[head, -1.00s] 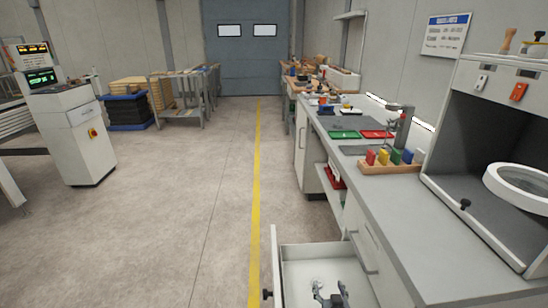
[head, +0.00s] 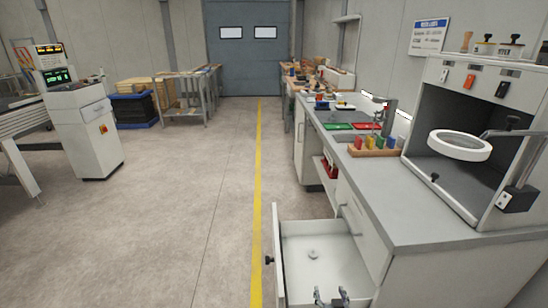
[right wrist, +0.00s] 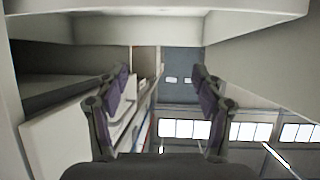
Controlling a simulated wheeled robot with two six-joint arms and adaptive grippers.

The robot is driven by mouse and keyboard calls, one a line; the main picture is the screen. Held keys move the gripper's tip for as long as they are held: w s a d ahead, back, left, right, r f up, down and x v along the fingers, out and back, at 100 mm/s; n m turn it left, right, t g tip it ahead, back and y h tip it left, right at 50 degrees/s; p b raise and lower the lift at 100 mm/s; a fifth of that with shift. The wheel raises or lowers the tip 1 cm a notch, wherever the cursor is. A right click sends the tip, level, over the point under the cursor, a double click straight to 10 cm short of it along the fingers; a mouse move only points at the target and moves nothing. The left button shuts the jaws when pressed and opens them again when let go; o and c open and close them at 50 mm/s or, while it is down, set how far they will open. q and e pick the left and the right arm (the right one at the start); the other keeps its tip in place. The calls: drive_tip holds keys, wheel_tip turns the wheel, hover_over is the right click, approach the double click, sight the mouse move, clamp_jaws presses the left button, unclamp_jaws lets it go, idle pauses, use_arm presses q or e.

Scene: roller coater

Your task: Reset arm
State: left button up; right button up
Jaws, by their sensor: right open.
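My right gripper (head: 331,298) shows at the bottom edge of the head view, in front of the open white drawer (head: 335,250); its height relative to the drawer is hard to tell. It is open and empty. In the right wrist view my right gripper (right wrist: 162,82) has its two fingers wide apart with nothing between them. A small round grey object (head: 313,253) lies on the drawer floor, beyond the gripper and apart from it. My left gripper is in no view.
The grey-topped bench (head: 390,210) runs along the right. A box-like cabinet (head: 425,165) with a white ring (head: 460,145) stands on it, beside a wooden holder (head: 373,151) with coloured items. The open drawer sticks out into the aisle; the floor (head: 200,210) to the left is clear.

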drive_tip(key=s+d+f+g+b, duration=0.25)
drive_tip(key=s+f, duration=0.45)
drive_tip(key=f, duration=0.4)
drive_tip(key=s+d+f+g+b, duration=0.2)
drive_tip(key=s+f+g, duration=0.1)
drive_tip(key=s+f, duration=0.55)
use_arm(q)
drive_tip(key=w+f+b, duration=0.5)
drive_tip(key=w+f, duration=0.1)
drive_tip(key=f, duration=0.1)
use_arm(e)
drive_tip(key=s+d+f+g, duration=0.2)
drive_tip(key=s+f+g, duration=0.1)
drive_tip(key=s+f, duration=0.75)
drive_tip(key=s+d+f+g, duration=0.25)
drive_tip(key=s+f, duration=0.45)
drive_tip(key=s, duration=0.6)
use_arm(q)
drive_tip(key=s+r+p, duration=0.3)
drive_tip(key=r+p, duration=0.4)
drive_tip(key=p, duration=0.1)
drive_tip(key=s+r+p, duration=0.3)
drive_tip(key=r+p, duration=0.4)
drive_tip(key=p, duration=0.2)
use_arm(e)
drive_tip(key=s+r+g, duration=0.1)
drive_tip(key=s+r, duration=0.6)
drive_tip(key=r, duration=0.7)
drive_tip(key=shift+s+n, duration=0.2)
drive_tip(key=shift+n, duration=0.2)
